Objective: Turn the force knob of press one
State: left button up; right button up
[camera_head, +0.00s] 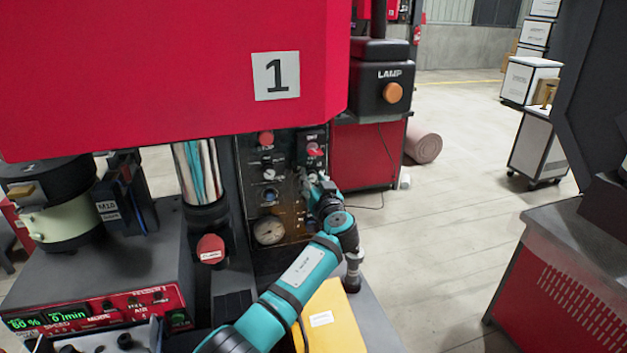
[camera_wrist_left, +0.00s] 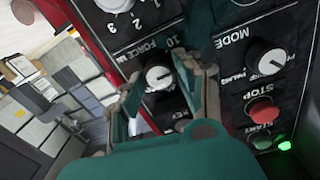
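The force knob (camera_wrist_left: 158,75) is a round dark dial with a silver-white face, below the printed word FORCE on the black panel in the left wrist view. My left gripper (camera_wrist_left: 160,82) is open, with one finger on each side of the knob in that view; I cannot tell whether either finger touches it. In the head view my left gripper (camera_head: 318,184) is at the right part of the control panel (camera_head: 285,222) of press one, the red machine marked 1 (camera_head: 276,76). There the gripper hides part of the panel. My right gripper is not in view.
The mode knob (camera_wrist_left: 266,59), a red stop button (camera_wrist_left: 262,109) and a start button with a green light (camera_wrist_left: 284,146) lie right of the gripper in the wrist view. A gauge (camera_head: 269,231) and a yellow box (camera_head: 331,318) are near my left arm. Open floor lies to the right.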

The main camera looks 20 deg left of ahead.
pick_arm(q)
grip_shut()
jog(key=shift+f+m+b, duration=0.1)
jog(key=shift+m+b, duration=0.4)
jog(key=shift+b, duration=0.1)
jog(key=shift+m+b, duration=0.75)
jog(key=shift+m, duration=0.35)
jog(key=m+b, duration=0.1)
jog(key=m, duration=0.2)
jog(key=shift+m, duration=1.1)
jog(key=o, duration=0.5)
grip_release()
